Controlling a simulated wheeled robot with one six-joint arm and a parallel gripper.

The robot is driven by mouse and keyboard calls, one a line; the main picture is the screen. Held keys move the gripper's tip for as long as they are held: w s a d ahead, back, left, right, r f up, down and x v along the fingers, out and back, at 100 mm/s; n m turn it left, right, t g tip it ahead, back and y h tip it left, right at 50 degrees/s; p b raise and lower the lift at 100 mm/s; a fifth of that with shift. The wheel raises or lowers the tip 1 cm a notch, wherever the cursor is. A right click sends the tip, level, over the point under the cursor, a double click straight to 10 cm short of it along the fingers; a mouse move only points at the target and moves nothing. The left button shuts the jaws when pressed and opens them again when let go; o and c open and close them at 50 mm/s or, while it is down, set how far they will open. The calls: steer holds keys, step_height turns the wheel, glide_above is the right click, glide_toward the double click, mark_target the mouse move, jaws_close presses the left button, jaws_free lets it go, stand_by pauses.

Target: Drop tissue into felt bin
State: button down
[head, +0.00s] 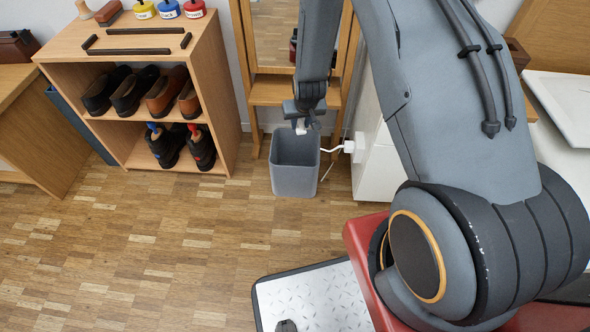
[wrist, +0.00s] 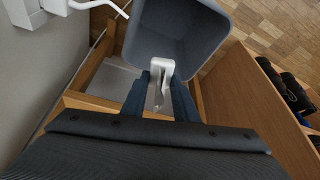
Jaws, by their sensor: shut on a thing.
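The felt bin (head: 294,181) is a grey, open-topped square container standing upright on the wooden floor, in the middle of the head view. Its open mouth also fills the top of the wrist view (wrist: 178,28), and the part of its inside that I see looks empty. My gripper (head: 303,122) points down over the bin's far rim area in the head view. It is shut on the small white tissue (head: 300,131), which shows pale between the blue-grey fingers in the wrist view (wrist: 160,66). The tissue's exact height above the rim is hard to tell.
A wooden shelf (head: 222,95) with several shoes stands to the left of the bin. A wooden-framed mirror (head: 272,90) is behind it. A white cabinet (head: 377,165) and a white plug with cable (head: 349,146) are close on the right. Floor in front is clear.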

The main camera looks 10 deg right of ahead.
mark_target(302, 126)
steer(key=shift+f+b, duration=2.2)
steer(key=shift+f, duration=0.65)
steer(key=c, duration=1.3)
jaws_free()
steer(key=p+v, duration=0.2)
steer(key=v, duration=0.6)
